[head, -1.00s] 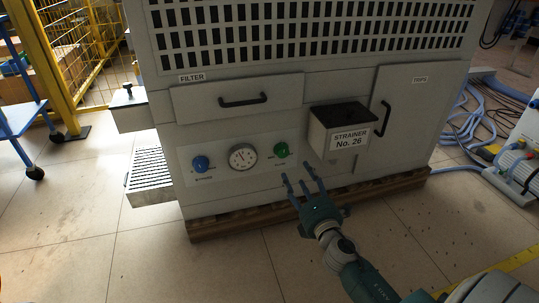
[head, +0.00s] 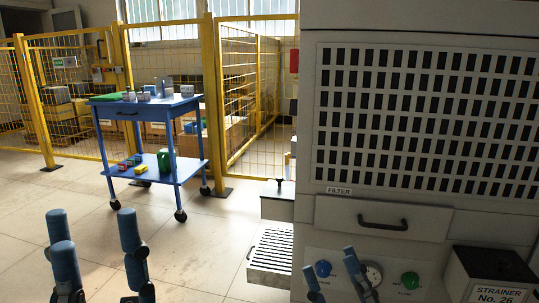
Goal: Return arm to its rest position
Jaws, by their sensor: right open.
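I cannot tell the gap to the panel. My left gripper (head: 95,240) stands at the lower left over the floor, fingers up, spread apart and empty. The rest of both arms is below the picture.
A blue cart (head: 122,112) with small items stands left of the cabinet, before a yellow fence (head: 215,110). A slatted tray (head: 270,250) sticks out from the cabinet's left side. A strainer box (head: 490,265) and green knob (head: 410,280) are at right. Floor is open at left.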

